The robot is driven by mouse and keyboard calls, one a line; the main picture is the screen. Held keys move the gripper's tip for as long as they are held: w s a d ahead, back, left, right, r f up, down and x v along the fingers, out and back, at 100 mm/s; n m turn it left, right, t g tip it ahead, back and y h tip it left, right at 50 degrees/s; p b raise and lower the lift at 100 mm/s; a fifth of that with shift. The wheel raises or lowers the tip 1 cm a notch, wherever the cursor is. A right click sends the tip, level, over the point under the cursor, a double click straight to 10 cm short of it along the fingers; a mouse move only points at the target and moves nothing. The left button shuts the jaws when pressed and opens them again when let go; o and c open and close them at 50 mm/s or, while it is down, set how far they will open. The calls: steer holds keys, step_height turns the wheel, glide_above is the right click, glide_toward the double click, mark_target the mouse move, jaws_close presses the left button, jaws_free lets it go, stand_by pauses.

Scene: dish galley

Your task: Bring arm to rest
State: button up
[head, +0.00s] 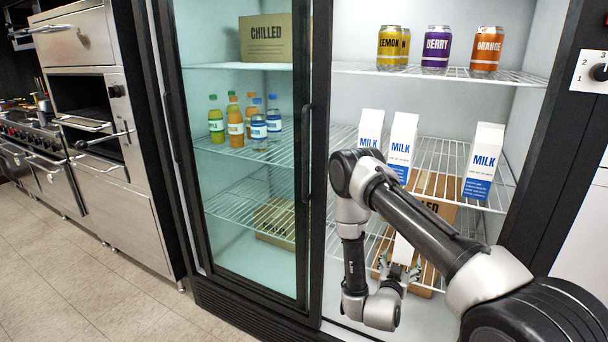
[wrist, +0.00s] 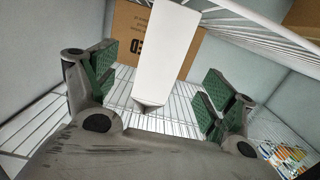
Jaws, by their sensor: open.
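My gripper (head: 402,274) is open inside the right bay of the fridge, low down, below the middle shelf. In the wrist view its green-padded fingers (wrist: 160,85) are spread wide. A plain white carton (wrist: 165,48) shows in the gap between them, apart from both pads; its top is cut off by the picture edge. In the head view a white carton (head: 403,249) shows just above the fingers, partly hidden. My arm reaches in from the lower right, its elbow in front of the middle shelf.
Milk cartons (head: 402,143) stand on the middle wire shelf (head: 440,153) close to my arm. Cans (head: 437,50) stand above. A cardboard box (wrist: 128,32) is behind the white carton. The left glass door (head: 245,190) is shut. The floor (head: 90,270) at left is clear.

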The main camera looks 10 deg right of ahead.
steer(key=s+a+f+n+g+y, duration=0.1)
steer(key=s+f+g+y, duration=0.15)
steer(key=f, duration=0.35)
steer(key=s+a+f+g+y, duration=0.2)
steer(key=s+f+g, duration=0.15)
steer(key=f, duration=0.35)
steer(key=s+a+r+n+g+y, duration=0.1)
steer(key=s+a+g+y, duration=0.15)
steer(key=a+g, duration=0.2)
steer(key=s+a+r+n+g+y, duration=0.1)
steer(key=s+r+g, duration=0.15)
steer(key=r, duration=0.65)
steer(key=s+a+r+n+g+y, duration=0.1)
steer(key=s+r+n+y, duration=0.15)
steer(key=r, duration=0.65)
steer(key=s+a+r+n+g, duration=0.15)
steer(key=s+r, duration=0.25)
steer(key=r, duration=0.4)
steer(key=s+d+r+t, duration=0.2)
steer(key=s+r, duration=0.2)
steer(key=r, duration=0.5)
steer(key=s+d+r+t, duration=0.2)
steer(key=s+d+r, duration=0.1)
steer(key=r, duration=0.6)
steer(key=s+d+r+t, duration=0.2)
steer(key=s+r, duration=0.3)
steer(key=r, duration=0.4)
steer(key=shift+s+d+h, duration=0.2)
steer(key=shift+s+h, duration=0.15)
